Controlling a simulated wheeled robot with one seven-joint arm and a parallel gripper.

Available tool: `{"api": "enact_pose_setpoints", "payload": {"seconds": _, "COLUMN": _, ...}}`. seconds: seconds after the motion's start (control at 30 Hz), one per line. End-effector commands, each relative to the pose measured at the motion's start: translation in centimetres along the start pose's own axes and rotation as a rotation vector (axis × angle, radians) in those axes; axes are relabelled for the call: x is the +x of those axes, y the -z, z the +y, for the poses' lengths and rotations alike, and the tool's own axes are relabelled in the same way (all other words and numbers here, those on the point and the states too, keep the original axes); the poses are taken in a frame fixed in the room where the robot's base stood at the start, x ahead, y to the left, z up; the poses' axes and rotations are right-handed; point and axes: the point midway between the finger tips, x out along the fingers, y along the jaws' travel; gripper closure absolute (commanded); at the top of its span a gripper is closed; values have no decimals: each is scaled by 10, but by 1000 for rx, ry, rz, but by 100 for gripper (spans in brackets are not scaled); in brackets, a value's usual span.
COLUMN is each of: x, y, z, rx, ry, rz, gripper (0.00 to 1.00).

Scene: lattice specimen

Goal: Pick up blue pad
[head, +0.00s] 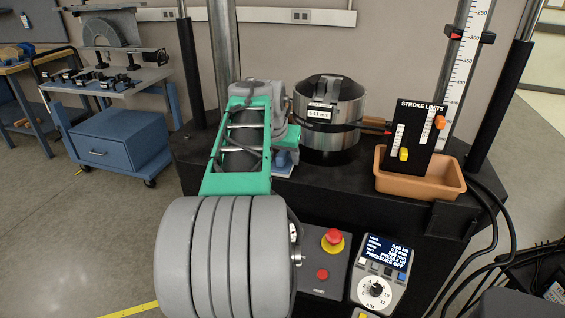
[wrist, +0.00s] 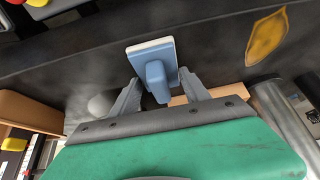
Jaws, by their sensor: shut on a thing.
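The blue pad (wrist: 150,52) is a blue plate with a pale edge and a blue raised grip, near the top centre of the wrist view. My gripper (wrist: 159,80) has its two grey fingers on either side of that raised grip and is shut on it. In the head view the pad (head: 286,158) shows as a small blue and white block below my gripper, at the left part of the black machine table. My own arm hides part of it. I cannot tell whether the pad touches the table.
A steel cylinder (head: 330,118) stands close to the right of my gripper. An orange-brown tray (head: 425,185) and the black stroke limits panel (head: 414,135) are further right. A control box with a red button (head: 333,238) and a display unit (head: 383,265) are in front.

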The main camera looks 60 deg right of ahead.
Motion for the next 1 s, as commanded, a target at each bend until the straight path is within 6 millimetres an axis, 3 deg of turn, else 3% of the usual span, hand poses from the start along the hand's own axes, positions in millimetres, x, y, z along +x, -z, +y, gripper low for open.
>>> {"api": "enact_pose_setpoints", "payload": {"seconds": 0.27, "x": 0, "y": 0, "z": 0, "rx": 0, "ry": 0, "rz": 0, "gripper": 85}}
{"api": "enact_pose_setpoints", "payload": {"seconds": 0.67, "x": -10, "y": 6, "z": 0, "rx": -1, "ry": 0, "rz": 2, "gripper": 86}}
{"api": "enact_pose_setpoints", "payload": {"seconds": 0.8, "x": -31, "y": 18, "z": 0, "rx": 0, "ry": 1, "rz": 3, "gripper": 86}}
{"api": "enact_pose_setpoints", "payload": {"seconds": 1.0, "x": -90, "y": 7, "z": -1, "rx": -1, "ry": 3, "rz": 6, "gripper": 86}}
